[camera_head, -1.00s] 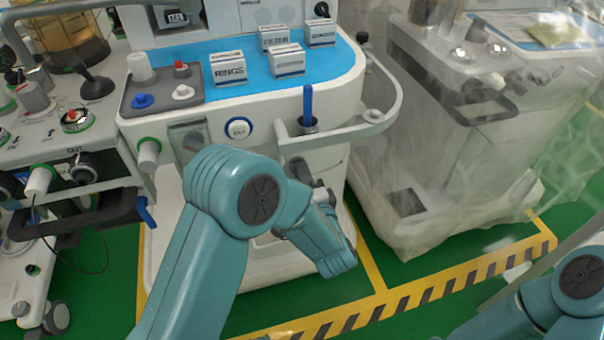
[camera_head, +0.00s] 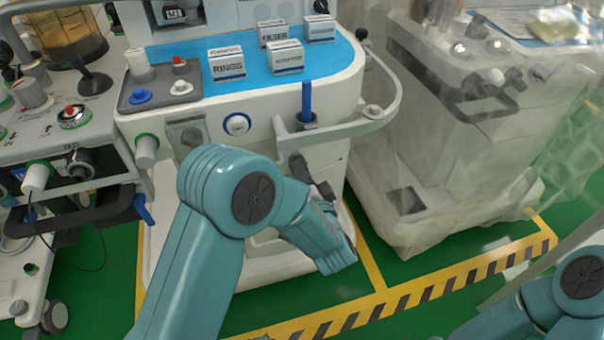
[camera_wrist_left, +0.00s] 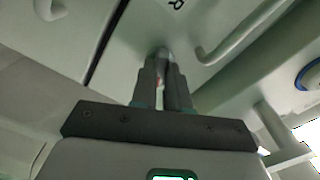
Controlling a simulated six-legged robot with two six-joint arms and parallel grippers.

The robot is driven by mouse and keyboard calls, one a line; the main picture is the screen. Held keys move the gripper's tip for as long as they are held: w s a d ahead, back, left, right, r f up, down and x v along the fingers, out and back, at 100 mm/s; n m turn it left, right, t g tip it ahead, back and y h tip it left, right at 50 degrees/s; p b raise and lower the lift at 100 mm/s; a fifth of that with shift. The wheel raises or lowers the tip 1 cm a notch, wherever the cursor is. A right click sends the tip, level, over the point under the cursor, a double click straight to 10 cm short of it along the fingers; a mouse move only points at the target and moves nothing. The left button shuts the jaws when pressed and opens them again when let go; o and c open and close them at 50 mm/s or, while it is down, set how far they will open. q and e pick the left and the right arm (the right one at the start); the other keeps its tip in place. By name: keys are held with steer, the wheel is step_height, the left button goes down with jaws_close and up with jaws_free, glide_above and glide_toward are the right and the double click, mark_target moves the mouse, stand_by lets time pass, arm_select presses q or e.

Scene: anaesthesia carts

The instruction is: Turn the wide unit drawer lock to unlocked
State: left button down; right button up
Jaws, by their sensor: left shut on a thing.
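The wide unit (camera_head: 345,75) is the white cart with a blue top in the middle of the head view. My left gripper (camera_head: 301,168) is at its front, below the curved rail, partly hidden by my own arm. In the left wrist view the gripper (camera_wrist_left: 163,78) is shut, with its fingertips on a small grey lock knob (camera_wrist_left: 163,53) on the pale front panel. A small red mark shows between the fingers. The lock's exact turn angle is hard to read. My right gripper is out of view; only part of the right arm shows at lower right.
Boxes, including one marked RINGS (camera_head: 227,65), stand on the blue top. A blue stick (camera_head: 306,100) stands by the curved rail (camera_head: 385,105). A plastic-covered cart (camera_head: 450,170) is to the right, another machine (camera_head: 70,150) to the left. Green floor lies in front.

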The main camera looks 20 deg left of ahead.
arm_select(q)
steer(key=shift+r+n+b, duration=0.1)
steer(key=shift+n+b, duration=2.85)
steer(key=shift+n, duration=3.35)
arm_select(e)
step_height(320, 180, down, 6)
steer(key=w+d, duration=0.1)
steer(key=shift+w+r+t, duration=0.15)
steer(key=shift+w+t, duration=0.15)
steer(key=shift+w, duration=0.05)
arm_select(q)
steer(key=c, duration=1.1)
jaws_free()
steer(key=shift+w, duration=0.1)
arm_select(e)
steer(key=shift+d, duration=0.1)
